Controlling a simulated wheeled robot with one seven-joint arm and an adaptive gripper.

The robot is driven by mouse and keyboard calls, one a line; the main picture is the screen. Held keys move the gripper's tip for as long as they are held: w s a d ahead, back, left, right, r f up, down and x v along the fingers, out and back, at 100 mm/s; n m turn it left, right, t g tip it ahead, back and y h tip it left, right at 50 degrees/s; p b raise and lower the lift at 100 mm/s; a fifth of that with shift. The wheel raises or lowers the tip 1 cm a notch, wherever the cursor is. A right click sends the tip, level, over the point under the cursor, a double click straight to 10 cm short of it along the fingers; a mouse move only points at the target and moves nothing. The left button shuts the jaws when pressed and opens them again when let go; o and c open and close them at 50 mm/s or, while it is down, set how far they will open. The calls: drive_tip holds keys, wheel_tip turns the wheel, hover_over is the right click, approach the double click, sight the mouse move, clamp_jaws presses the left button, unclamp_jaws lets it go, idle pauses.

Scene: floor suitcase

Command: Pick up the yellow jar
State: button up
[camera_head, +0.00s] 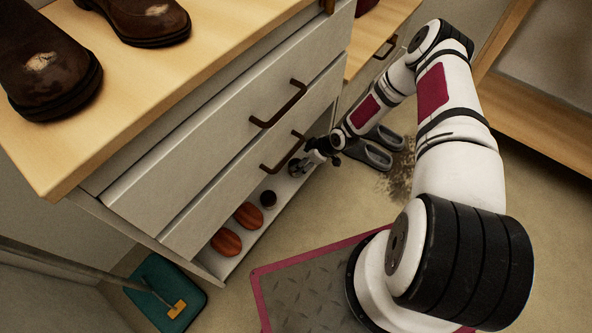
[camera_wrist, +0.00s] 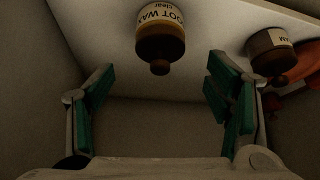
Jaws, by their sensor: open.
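The yellow jar (camera_wrist: 160,20) is at the top middle of the wrist view, with a pale label reading "OOT WAX clear" and a brown knobbed part below. It stands on the white lower shelf, and its top edge is cut off by the frame. My gripper (camera_wrist: 161,88) is open and empty, its green-padded fingers on either side of the picture. The jar lies ahead of the fingertips, towards the top, apart from both. In the head view my gripper (camera_head: 308,163) reaches under the drawers at the shelf's far end; the jar there is mostly hidden or too small to tell.
A dark jar (camera_head: 268,198), also in the wrist view (camera_wrist: 270,50), stands beside the yellow jar. Two reddish-brown oval objects (camera_head: 226,242) lie nearer on the shelf. Drawers with brown handles (camera_head: 278,104) overhang it. Grey slippers (camera_head: 368,153) are on the floor.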

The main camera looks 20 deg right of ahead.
drive_tip(key=shift+b+x, duration=1.65)
drive_tip(key=shift+x, duration=1.15)
drive_tip(key=c, duration=1.7)
